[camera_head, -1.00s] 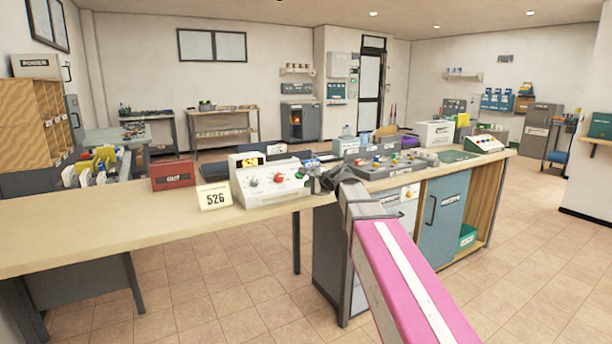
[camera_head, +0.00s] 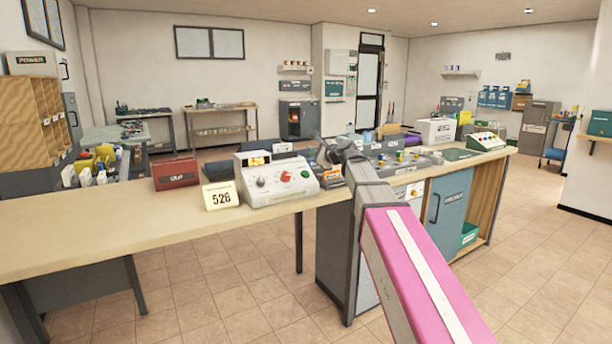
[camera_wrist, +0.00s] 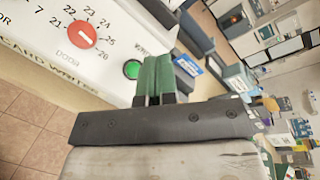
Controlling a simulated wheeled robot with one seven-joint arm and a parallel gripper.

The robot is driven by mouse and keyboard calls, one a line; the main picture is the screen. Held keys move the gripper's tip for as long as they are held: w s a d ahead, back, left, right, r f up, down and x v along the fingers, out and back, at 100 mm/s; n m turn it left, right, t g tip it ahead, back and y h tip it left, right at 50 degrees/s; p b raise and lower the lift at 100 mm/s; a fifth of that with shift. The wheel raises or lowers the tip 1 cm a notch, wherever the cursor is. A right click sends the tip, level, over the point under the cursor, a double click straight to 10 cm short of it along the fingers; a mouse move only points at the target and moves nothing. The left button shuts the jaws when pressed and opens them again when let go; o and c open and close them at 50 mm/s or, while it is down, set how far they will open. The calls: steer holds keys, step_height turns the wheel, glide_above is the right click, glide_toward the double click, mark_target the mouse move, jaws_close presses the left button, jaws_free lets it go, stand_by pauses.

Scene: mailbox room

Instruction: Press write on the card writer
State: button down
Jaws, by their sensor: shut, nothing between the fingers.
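The card writer (camera_head: 262,187) is a white box with a yellow display, knobs and a green button (camera_head: 306,174), on the long counter. In the wrist view its panel (camera_wrist: 50,58) fills the upper left, with a red dial (camera_wrist: 83,36) numbered in the twenties. The green write button (camera_wrist: 133,69) is beside it, its label partly hidden. My gripper (camera_head: 325,150) is above and behind the writer's right end. In the wrist view its green fingers (camera_wrist: 157,62) are shut and empty, just right of the button. I cannot tell whether they touch the writer.
A card reading 526 (camera_head: 221,196) stands at the writer's left, and a red box (camera_head: 175,174) behind it. A grey console with knobs (camera_head: 390,160) stands to the right. The counter's left part (camera_head: 80,225) is clear.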

steer(key=shift+w+a+f, duration=0.45)
steer(key=shift+w+f, duration=0.2)
steer(key=shift+f, duration=0.5)
steer(key=shift+w+a+f, duration=0.45)
steer(key=shift+w+f, duration=0.2)
steer(key=shift+f, duration=0.45)
steer(key=shift+w+a+f, duration=0.45)
steer(key=shift+w+f, duration=0.2)
steer(key=shift+f, duration=0.5)
steer(key=shift+w+a+f, duration=0.1)
steer(key=shift+w+f, duration=0.1)
steer(key=shift+f, duration=0.15)
steer(key=shift+w+a+f, duration=0.1)
steer(key=shift+w+f, duration=0.05)
steer(key=shift+f, duration=0.15)
stand_by(0.6)
steer(key=shift+s+d+r, duration=0.2)
steer(key=shift+s+r, duration=0.15)
steer(key=shift+r, duration=0.3)
steer(key=r, duration=0.1)
steer(key=s+d+r, duration=0.1)
steer(key=s+r, duration=0.1)
steer(key=r, duration=0.1)
steer(key=shift+s+d+r, duration=0.1)
steer(key=shift+s+d, duration=0.1)
steer(key=shift+d, duration=0.15)
